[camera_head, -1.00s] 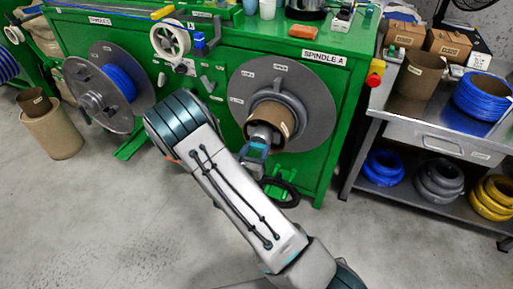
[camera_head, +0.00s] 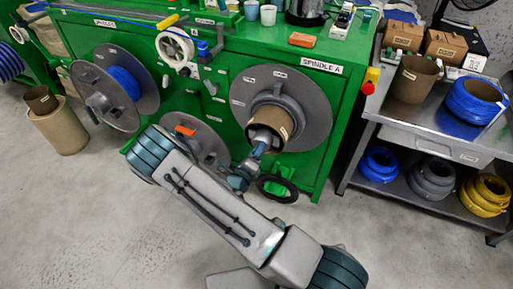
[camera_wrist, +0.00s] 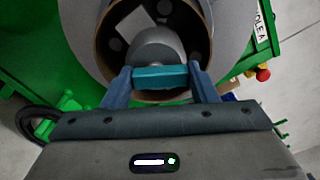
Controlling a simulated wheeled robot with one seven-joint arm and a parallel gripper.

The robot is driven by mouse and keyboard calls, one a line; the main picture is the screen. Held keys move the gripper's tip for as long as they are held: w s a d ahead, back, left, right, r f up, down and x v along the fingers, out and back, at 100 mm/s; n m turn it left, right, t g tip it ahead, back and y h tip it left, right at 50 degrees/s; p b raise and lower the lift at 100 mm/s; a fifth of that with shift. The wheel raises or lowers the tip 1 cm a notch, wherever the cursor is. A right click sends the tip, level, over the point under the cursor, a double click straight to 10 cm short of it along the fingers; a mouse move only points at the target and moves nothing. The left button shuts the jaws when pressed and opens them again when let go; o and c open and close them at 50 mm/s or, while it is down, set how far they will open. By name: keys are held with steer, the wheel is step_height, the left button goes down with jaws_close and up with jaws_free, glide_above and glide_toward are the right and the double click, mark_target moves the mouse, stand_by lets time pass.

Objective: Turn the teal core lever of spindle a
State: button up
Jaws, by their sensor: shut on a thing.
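Spindle A (camera_head: 301,104) is a grey disc on the green machine's front, with a brown cardboard core (camera_head: 284,117) around its hub. It also fills the top of the wrist view, with the core's rim (camera_wrist: 104,40) around a grey hub (camera_wrist: 153,47). The teal core lever (camera_wrist: 160,77) lies level across the core's mouth in the wrist view. My gripper (camera_wrist: 160,82) is shut on the lever, one blue finger at each end. In the head view my gripper (camera_head: 258,152) reaches the core from the lower left, and the lever is too small to make out there.
A second spindle disc (camera_head: 90,92) with blue cable is at left. A lower disc (camera_head: 208,150) sits behind my arm. A black ring (camera_head: 278,188) hangs below spindle A. A red button (camera_head: 369,86) is on the machine's right side, beside a steel table (camera_head: 440,114).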

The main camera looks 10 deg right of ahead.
steer(key=n+p, duration=0.2)
steer(key=n, duration=0.3)
steer(key=shift+a+n+p, duration=0.1)
steer(key=shift+n+p, duration=0.25)
steer(key=shift+n, duration=0.05)
stand_by(0.4)
steer(key=o, duration=1)
steer(key=shift+a, duration=0.1)
steer(key=b+v, duration=0.1)
steer(key=v, duration=1.2)
steer(key=shift+s+a, duration=0.2)
steer(key=shift+s, duration=0.1)
